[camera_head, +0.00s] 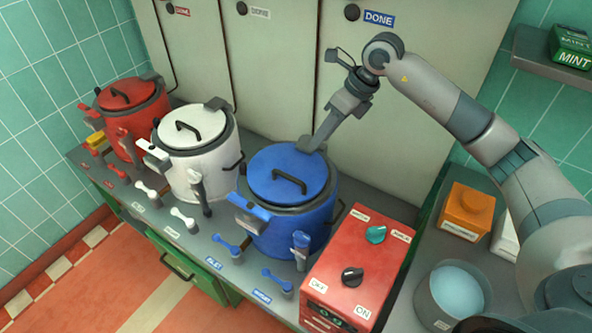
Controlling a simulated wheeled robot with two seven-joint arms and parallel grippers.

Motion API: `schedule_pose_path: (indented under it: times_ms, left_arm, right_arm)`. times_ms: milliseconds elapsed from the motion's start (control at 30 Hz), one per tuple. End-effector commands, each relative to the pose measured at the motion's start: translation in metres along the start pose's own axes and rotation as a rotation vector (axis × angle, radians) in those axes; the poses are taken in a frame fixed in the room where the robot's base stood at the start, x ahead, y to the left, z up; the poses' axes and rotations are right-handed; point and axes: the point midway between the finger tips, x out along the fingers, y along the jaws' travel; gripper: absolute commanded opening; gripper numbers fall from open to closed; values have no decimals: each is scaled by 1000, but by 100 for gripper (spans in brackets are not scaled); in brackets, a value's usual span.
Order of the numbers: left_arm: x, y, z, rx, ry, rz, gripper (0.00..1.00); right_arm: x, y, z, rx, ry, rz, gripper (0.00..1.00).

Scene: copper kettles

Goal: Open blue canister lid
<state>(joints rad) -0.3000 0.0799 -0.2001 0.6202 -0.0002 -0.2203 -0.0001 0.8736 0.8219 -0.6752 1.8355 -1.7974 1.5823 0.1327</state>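The blue canister (303,232) stands on the counter in the middle of the view. Its round blue lid (270,166) lies shut on top, with a dark bar handle (289,181) and a grey hinge block at the back right rim. A blue latch-like part (247,205) sits at its front left rim. My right gripper (319,139) reaches down from the upper right, its tip by the hinge block at the lid's back edge. I cannot tell whether it touches or whether its fingers are apart. It is away from the handle. My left gripper is not in view.
A white canister (191,169) and a red canister (128,122) stand to the left, lids shut. A red control box (358,258) with knobs stands at the front right. An orange block (467,211) and grey pot (422,303) lie beyond. Blue levers line the counter front.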

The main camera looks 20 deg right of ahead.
Motion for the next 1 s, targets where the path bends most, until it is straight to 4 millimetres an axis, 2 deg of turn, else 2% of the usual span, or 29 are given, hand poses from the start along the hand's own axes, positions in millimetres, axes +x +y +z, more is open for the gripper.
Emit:
schedule_pose_path:
  times_ms: [167,700,1000]
  left_arm:
    - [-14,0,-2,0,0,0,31]
    - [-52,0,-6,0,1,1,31]
    - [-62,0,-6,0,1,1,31]
  right_arm:
    - [24,2,0,0,3,5,31]
    - [120,2,1,1,2,3,31]
    - [152,1,0,-1,0,1,31]
